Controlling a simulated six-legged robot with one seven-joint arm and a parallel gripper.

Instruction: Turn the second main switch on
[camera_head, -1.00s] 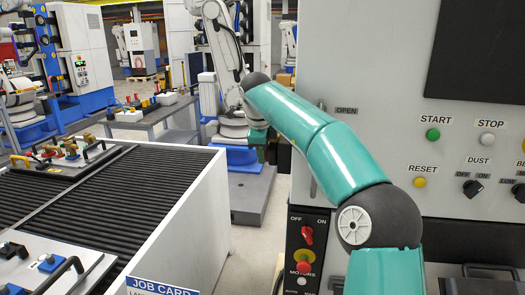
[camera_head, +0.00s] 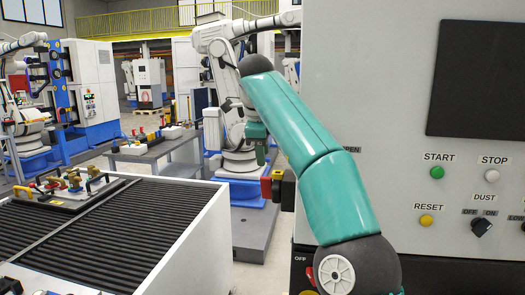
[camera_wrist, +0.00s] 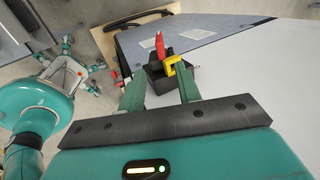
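A black switch box with a red lever (camera_wrist: 160,45) and a yellow part (camera_wrist: 172,66) shows in the wrist view, on the pale cabinet's side. In the head view its red part (camera_head: 266,188) juts out past the cabinet's left edge, below my gripper. My gripper (camera_wrist: 160,77) is open, its two green fingers apart, with the switch box just beyond and between the fingertips. I cannot tell whether they touch it. In the head view the gripper (camera_head: 260,143) is partly hidden behind my arm. Labels for the lever's positions are not readable.
The cabinet front (camera_head: 380,90) carries a dark screen (camera_head: 482,80), a green START button (camera_head: 437,172) and a DUST knob (camera_head: 481,227). A ribbed-top bench (camera_head: 110,235) stands at left. A robot arm on a blue base (camera_head: 237,160) stands behind. My arm covers part of the lower panel.

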